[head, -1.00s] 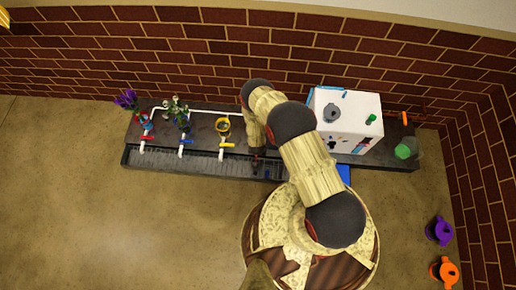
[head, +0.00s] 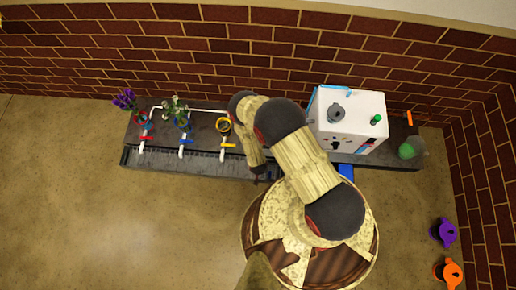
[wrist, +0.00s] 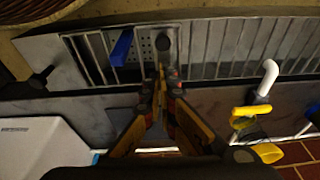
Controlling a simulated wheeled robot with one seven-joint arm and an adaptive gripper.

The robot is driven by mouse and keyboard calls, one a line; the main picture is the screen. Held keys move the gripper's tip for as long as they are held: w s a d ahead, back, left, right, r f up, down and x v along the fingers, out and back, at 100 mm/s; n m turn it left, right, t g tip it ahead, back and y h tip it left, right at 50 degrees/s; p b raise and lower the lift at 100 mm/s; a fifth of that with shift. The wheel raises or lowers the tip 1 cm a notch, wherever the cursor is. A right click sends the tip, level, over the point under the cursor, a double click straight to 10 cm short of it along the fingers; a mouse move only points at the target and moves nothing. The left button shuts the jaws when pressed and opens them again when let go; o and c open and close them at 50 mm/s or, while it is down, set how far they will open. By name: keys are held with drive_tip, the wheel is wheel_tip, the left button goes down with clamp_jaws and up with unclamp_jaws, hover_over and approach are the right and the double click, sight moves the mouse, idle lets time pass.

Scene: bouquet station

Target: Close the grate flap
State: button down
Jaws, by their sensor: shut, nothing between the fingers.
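The slatted metal grate (wrist: 240,48) runs along the trough at the counter's front edge; it also shows in the head view (head: 190,158). In the wrist view, a tilted slatted section, which looks like the grate flap (wrist: 85,58), stands raised beside an opening over a perforated plate (wrist: 145,45). A blue bar-like handle (wrist: 122,47) is beside the opening. Contact cannot be told. In the head view, my arm hides the flap.
White pipes with red, blue and yellow taps (head: 228,145) rise left of my arm. A white box-shaped machine (head: 347,120) stands on the counter at right. Purple (head: 444,232) and orange (head: 448,272) cans stand on the floor at right. Floor at left is clear.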

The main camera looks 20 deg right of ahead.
drive_tip(key=s+a+f+b, duration=0.1)
drive_tip(key=s+f+b, duration=0.3)
drive_tip(key=f, duration=0.1)
drive_tip(key=shift+a+f, duration=0.2)
drive_tip(key=shift+a, duration=0.1)
idle(0.7)
